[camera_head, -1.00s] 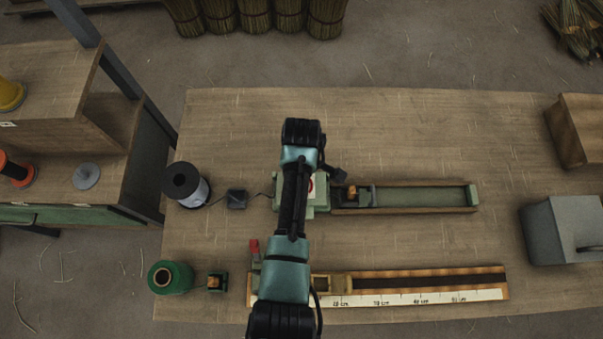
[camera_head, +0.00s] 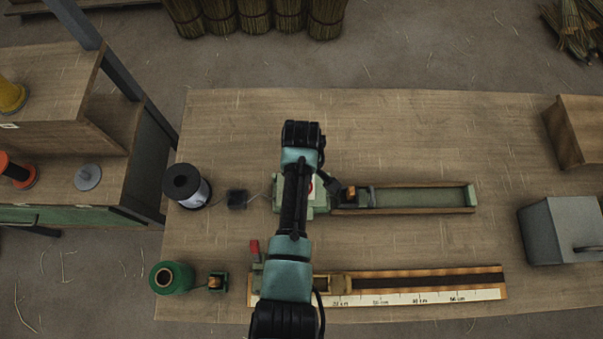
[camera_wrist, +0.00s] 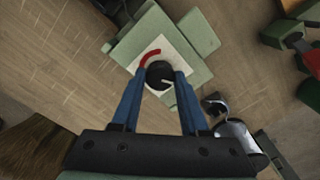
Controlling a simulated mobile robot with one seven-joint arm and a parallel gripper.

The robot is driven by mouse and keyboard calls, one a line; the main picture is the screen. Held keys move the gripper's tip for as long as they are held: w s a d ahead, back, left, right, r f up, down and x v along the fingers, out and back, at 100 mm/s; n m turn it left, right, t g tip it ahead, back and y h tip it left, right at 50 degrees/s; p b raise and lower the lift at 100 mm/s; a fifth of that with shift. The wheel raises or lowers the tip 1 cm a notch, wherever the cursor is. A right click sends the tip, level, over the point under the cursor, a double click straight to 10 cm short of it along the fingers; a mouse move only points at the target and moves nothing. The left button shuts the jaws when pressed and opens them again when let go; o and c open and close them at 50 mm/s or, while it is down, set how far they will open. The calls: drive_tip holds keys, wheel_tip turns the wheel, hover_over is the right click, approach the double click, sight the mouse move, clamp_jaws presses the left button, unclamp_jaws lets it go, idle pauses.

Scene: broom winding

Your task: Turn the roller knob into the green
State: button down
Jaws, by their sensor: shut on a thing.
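The roller knob (camera_wrist: 159,75) is round and black with a pale pointer line, seen in the wrist view. It sits on a white dial plate (camera_wrist: 139,67) on a pale green housing (camera_wrist: 199,33). A red arc (camera_wrist: 151,56) shows on the dial beside the knob; no green arc can be made out. My gripper (camera_wrist: 163,78) has its two blue fingers shut on the knob from both sides. The pointer points toward the palm, between the fingers. In the head view my arm covers the knob and most of the dial on the housing (camera_head: 321,201).
A green-bedded tray (camera_head: 420,197) extends right from the housing. A ruler track (camera_head: 420,297) and green spool (camera_head: 171,278) lie in front. A grey box (camera_head: 556,229) stands right. The back table is clear.

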drive_tip(key=m+p, duration=0.1)
drive_tip(key=m, duration=0.5)
drive_tip(key=shift+r, duration=0.1)
drive_tip(key=m+p, duration=0.1)
drive_tip(key=m, duration=0.4)
drive_tip(key=shift+w+m, duration=0.1)
drive_tip(key=shift+m, duration=0.3)
drive_tip(key=m+p, duration=0.1)
drive_tip(key=m, duration=1.1)
drive_tip(key=shift+c, duration=2.1)
unclamp_jaws()
